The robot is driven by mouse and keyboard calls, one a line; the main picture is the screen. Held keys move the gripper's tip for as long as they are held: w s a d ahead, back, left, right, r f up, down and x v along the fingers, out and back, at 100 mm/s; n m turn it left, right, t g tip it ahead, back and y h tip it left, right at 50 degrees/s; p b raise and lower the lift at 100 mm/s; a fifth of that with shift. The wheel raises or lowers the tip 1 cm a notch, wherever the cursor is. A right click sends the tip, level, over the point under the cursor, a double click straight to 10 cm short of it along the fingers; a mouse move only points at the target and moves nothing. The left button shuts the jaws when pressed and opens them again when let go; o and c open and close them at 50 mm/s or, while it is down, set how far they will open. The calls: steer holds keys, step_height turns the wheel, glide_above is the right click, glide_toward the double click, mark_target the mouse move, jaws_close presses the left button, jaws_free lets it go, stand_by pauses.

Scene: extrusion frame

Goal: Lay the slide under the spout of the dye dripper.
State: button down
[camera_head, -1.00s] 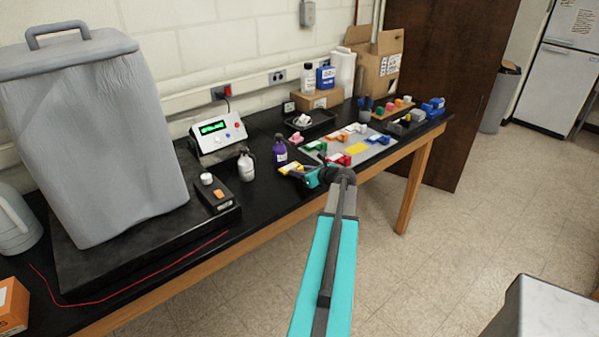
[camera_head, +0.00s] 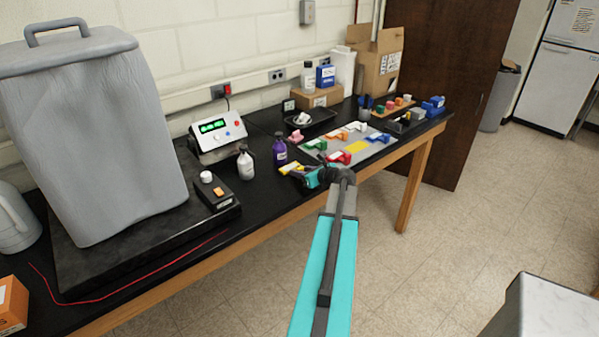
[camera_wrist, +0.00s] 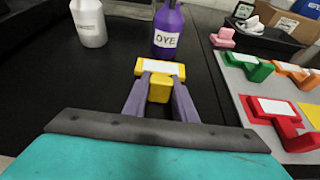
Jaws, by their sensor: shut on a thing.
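The slide (camera_wrist: 160,68) is a yellow piece with a white top face and a yellow grip block. My gripper (camera_wrist: 161,88) is shut on that block, with a grey-purple finger on each side. The slide also shows in the head view (camera_head: 291,168), just in front of the dye dripper (camera_head: 279,152), a purple bottle with a dark top. In the wrist view the dripper (camera_wrist: 167,30) stands just beyond the slide, its label reading DYE. Its top and spout are cut off there. I cannot tell whether the slide touches the bench or lies beneath the spout.
A white bottle (camera_head: 245,165) stands left of the dripper. A small pink piece (camera_head: 295,137) and a black tray (camera_head: 309,123) are behind. Black bench top is clear left of the slide.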

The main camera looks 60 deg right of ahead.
steer(key=shift+f, duration=0.15)
steer(key=c, duration=1.4)
jaws_free()
steer(key=shift+s, duration=0.1)
steer(key=b+v, duration=0.3)
steer(key=v, duration=1)
steer(key=shift+s+a+r+b, duration=0.15)
steer(key=shift+s+r+b, duration=0.1)
steer(key=shift+b, duration=0.15)
steer(key=shift+s, duration=0.1)
